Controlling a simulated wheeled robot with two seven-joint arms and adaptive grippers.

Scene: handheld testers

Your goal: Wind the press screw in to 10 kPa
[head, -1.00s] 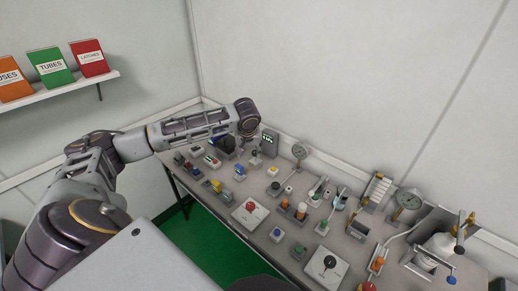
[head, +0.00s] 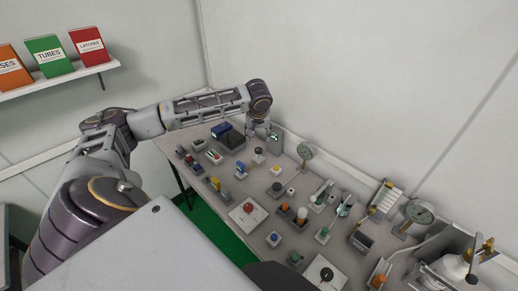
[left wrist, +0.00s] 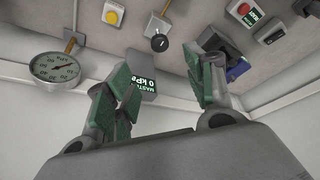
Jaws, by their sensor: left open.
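My left gripper (head: 250,128) hangs below its wrist over the back of the bench, small and partly hidden in the head view. In the left wrist view its two green-padded fingers (left wrist: 158,65) are apart with nothing held. A display (left wrist: 145,84) reading "MASTER 0 kPa" shows behind the fingers; it also shows in the head view (head: 274,137). A white dial gauge (left wrist: 58,67) is on the left. A black knob (left wrist: 160,42) lies beyond the fingertips, apart from them. I cannot tell which part is the press screw. My right gripper is not in view.
The grey bench (head: 225,188) is crowded with buttons, switches and knobs. A second gauge (head: 420,212) and a white vessel with brass fittings (head: 455,267) stand at right. A blue-topped block (head: 222,130) is at back left. Walls close the back; free room is above.

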